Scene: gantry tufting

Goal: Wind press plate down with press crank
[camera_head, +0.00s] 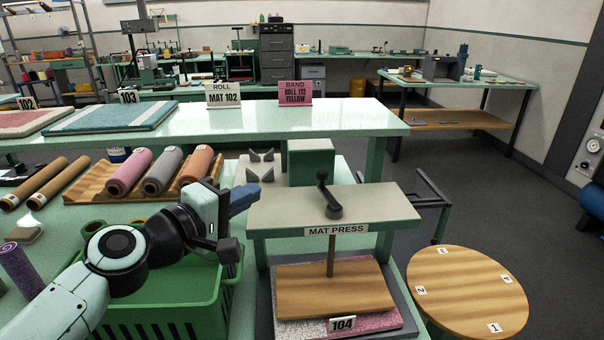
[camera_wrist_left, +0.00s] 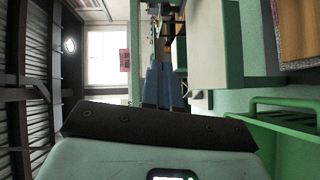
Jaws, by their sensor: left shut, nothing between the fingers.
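The mat press (camera_head: 400,205) stands at centre right, a pale top beam on green legs. The black press crank (camera_head: 327,198) sits on top of the beam with its knob raised toward the back. A screw rod (camera_head: 331,255) runs down to the wooden press plate (camera_head: 335,288). A pink-grey mat (camera_head: 380,322) tagged 104 lies beneath the plate; I cannot tell whether they touch. My left gripper (camera_head: 250,195) is shut and empty, left of the beam and apart from the crank. Its blue fingers (camera_wrist_left: 160,85) show in the left wrist view. My right gripper is not in view.
A green crate (camera_head: 165,315) stands under my left arm; its rim shows in the left wrist view (camera_wrist_left: 290,125). A round wooden table (camera_head: 467,290) with number tags stands right of the press. Yarn rolls (camera_head: 162,170) lie at left. A long bench (camera_head: 350,118) runs behind.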

